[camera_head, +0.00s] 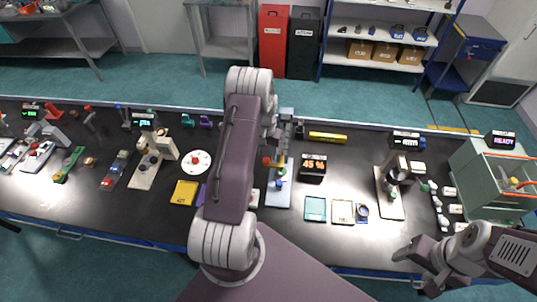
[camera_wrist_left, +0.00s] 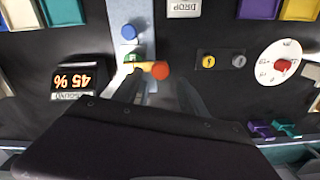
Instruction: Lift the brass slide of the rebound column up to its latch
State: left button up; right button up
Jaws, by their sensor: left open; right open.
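The rebound column (camera_head: 286,125) stands on a pale base plate, right of my left arm in the head view. A brass-coloured piece with a red knob (camera_head: 267,161) sits low on it, apparently the slide. In the left wrist view the brass piece (camera_wrist_left: 145,66) and its red ball (camera_wrist_left: 160,70) lie just beyond my left fingertips. My left gripper (camera_wrist_left: 160,88) is open, its fingers spread toward the column, with nothing seen between them; contact is unclear. The latch cannot be made out. My right gripper (camera_head: 418,270) is open and empty near the bench's front right edge.
A display reading 45 % (camera_head: 314,166) stands right of the column. A blue knob (camera_wrist_left: 129,32) and a green part are on the column's base. A white dial (camera_head: 197,162) is left of my arm. Trays (camera_head: 315,209) lie in front of the display.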

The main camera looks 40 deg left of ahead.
aim_at(267, 159)
pick_arm(q)
jog(key=f, duration=0.2)
jog(key=shift+w+f+p, duration=0.2)
jog(key=shift+f+p, duration=0.2)
jog(key=shift+s+a+f, duration=0.1)
jog(key=shift+f, duration=0.4)
jog(key=shift+s, duration=0.1)
grip_shut()
dwell(0.6)
